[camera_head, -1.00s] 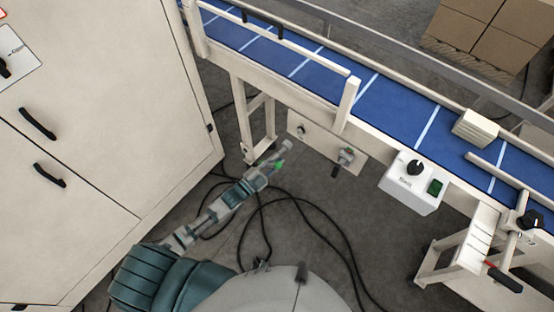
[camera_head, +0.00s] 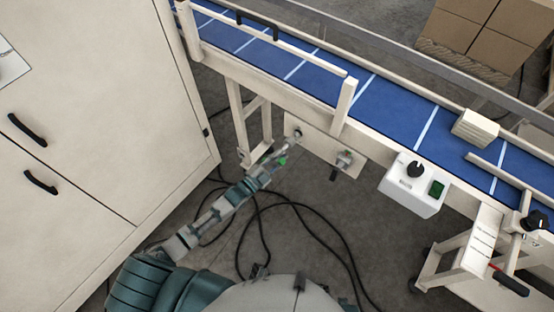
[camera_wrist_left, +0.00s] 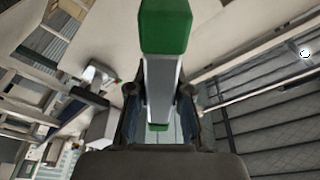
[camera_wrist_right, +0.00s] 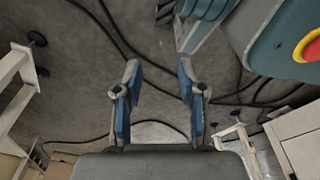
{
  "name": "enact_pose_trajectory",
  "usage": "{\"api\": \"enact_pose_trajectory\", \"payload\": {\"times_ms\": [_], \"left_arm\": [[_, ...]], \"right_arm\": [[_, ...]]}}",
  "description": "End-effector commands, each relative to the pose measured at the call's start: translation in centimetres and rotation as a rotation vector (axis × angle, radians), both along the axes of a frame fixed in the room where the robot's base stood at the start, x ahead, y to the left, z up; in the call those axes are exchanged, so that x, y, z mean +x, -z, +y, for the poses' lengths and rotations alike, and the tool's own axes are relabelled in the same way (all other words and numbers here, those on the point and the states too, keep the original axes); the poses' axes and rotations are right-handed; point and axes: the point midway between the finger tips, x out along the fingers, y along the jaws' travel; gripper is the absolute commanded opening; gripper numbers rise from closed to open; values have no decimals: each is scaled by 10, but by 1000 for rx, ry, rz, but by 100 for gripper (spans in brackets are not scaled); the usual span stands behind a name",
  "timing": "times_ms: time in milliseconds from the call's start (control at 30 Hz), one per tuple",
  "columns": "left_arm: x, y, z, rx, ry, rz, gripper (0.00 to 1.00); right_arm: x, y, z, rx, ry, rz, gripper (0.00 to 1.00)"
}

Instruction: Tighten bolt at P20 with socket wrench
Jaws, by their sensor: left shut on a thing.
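My left gripper (camera_head: 272,168) is shut on the socket wrench (camera_head: 284,160), which has a green part and a grey metal shaft. In the left wrist view the wrench (camera_wrist_left: 162,80) stands between both fingers, its green end toward the top. In the head view the wrench head reaches the left end of a beige plate (camera_head: 318,148) under the conveyor. A small dark bolt-like spot (camera_head: 298,132) shows there; I cannot tell whether the wrench touches it. No P20 label is readable. My right gripper (camera_wrist_right: 160,100) is open and empty above the floor.
A fitting with a black handle (camera_head: 343,159) sits on the plate's right part. A beige cabinet (camera_head: 100,130) stands left. Black cables (camera_head: 310,206) lie on the floor.

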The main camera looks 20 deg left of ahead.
Motion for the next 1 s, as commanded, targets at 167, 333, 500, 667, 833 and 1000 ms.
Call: {"api": "enact_pose_trajectory", "payload": {"times_ms": [167,333,500,667,833,1000], "left_arm": [[6,0,-2,-1,0,-2,0],[12,0,-4,0,1,-2,0],[17,0,-6,0,0,-3,0],[22,0,-8,0,0,-3,0],[28,0,-10,1,0,-2,0],[30,-2,-11,34,0,-14,0]], "right_arm": [[10,-6,0,0,4,-8,40],[14,-12,1,0,7,-8,40],[14,-18,2,1,7,-3,40],[22,-25,4,3,7,-10,40],[32,-33,5,4,8,-19,40],[40,-47,6,6,9,-35,40]]}}
